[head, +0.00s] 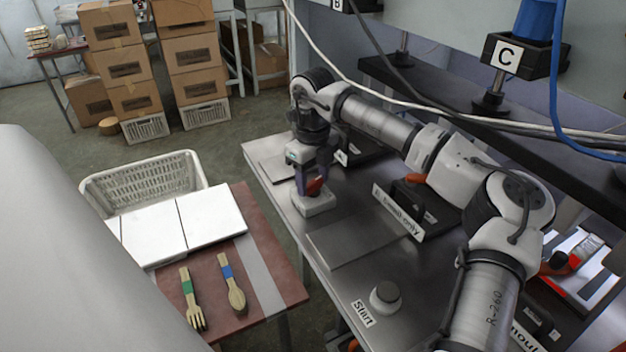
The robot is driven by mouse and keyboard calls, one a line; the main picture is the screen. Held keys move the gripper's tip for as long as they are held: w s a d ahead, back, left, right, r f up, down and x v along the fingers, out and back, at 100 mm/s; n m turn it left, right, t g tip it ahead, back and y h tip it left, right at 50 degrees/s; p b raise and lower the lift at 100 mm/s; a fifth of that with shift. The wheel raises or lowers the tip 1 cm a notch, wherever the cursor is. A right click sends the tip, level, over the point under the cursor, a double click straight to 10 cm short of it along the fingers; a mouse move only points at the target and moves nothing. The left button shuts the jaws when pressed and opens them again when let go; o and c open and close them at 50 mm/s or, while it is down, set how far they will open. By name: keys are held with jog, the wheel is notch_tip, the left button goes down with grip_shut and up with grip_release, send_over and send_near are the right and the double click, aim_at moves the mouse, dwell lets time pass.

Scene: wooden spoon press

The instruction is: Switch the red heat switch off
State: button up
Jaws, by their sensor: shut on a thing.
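The red heat switch (315,186) shows as a small red part above a pale grey box (315,204) near the far left end of the steel bench. My gripper (313,181) points down over this box, its dark fingers at the red part. The fingers are shut on the red switch. The fingers hide part of the switch, and I cannot tell which position it is in.
A "Start" button (385,297) stands at the bench's front. A "small only" sign (398,212) and a dark block are beneath my arm. Cables hang above. A red table (285,275) holds white boards, a wooden fork (191,300) and a spoon (235,290), beside a white basket (140,185).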

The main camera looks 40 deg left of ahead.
aim_at(313, 181)
jog(key=shift+n, duration=1.1)
jog(key=o, duration=1)
notch_tip(313, 181, up, 8)
jog(key=shift+f+b, duration=0.2)
jog(key=shift+b, duration=0.5)
